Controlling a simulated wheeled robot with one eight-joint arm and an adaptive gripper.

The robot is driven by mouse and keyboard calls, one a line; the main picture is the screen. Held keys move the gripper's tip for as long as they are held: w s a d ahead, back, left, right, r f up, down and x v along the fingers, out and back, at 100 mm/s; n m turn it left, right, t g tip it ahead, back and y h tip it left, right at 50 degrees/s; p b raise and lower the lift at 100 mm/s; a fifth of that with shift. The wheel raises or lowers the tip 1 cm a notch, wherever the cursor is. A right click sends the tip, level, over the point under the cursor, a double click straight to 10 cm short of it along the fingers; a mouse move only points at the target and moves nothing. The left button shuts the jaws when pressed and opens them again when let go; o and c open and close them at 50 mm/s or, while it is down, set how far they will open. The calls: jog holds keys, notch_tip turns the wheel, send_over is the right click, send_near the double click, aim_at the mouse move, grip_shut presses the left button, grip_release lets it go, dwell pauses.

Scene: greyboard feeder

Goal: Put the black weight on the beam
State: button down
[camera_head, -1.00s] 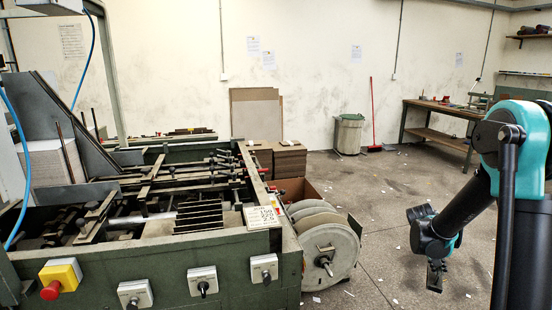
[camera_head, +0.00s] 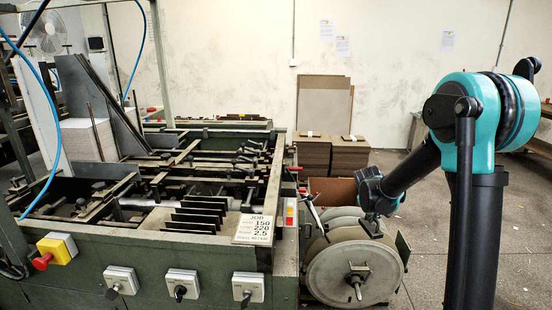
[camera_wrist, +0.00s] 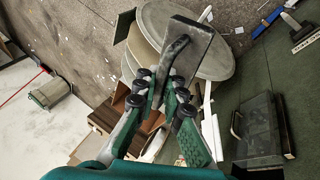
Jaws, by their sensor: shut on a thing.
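The black weight (camera_wrist: 196,45) is a dark slab with a bar handle, seen in the wrist view beyond my fingertips. My gripper (camera_wrist: 167,82) is shut on the handle, and the slab hangs in front of the large grey discs (camera_wrist: 218,62). In the head view my gripper (camera_head: 372,214) is above and in front of the grey discs (camera_head: 353,274) at the machine's right end; the weight is too small and dark to make out clearly there. I cannot tell for sure which bar is the beam; a thin pale lever (camera_head: 313,213) rises beside the discs.
Stacked boards (camera_head: 330,153) and a red-brown box (camera_head: 333,190) stand behind the discs. In the wrist view, a bin (camera_wrist: 50,92) stands on open floor at left.

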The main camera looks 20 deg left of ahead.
jog(key=a+r+n+g+y, duration=0.2)
jog(key=a+r+n+y, duration=0.6)
jog(key=a+r+n, duration=1.3)
jog(key=s+a+r+n+g+h, duration=0.1)
jog(key=s+a+r+n+g, duration=0.3)
jog(key=s+a+r+n, duration=0.45)
jog(key=s+a+r+n+g, duration=0.35)
jog(key=a+r, duration=0.25)
jog(key=r, duration=0.5)
jog(key=f, duration=1.9)
jog(key=shift+s+a+f, duration=0.2)
jog(key=shift+s+f, duration=0.05)
jog(key=shift+s, duration=0.15)
jog(key=c, duration=1.6)
grip_release()
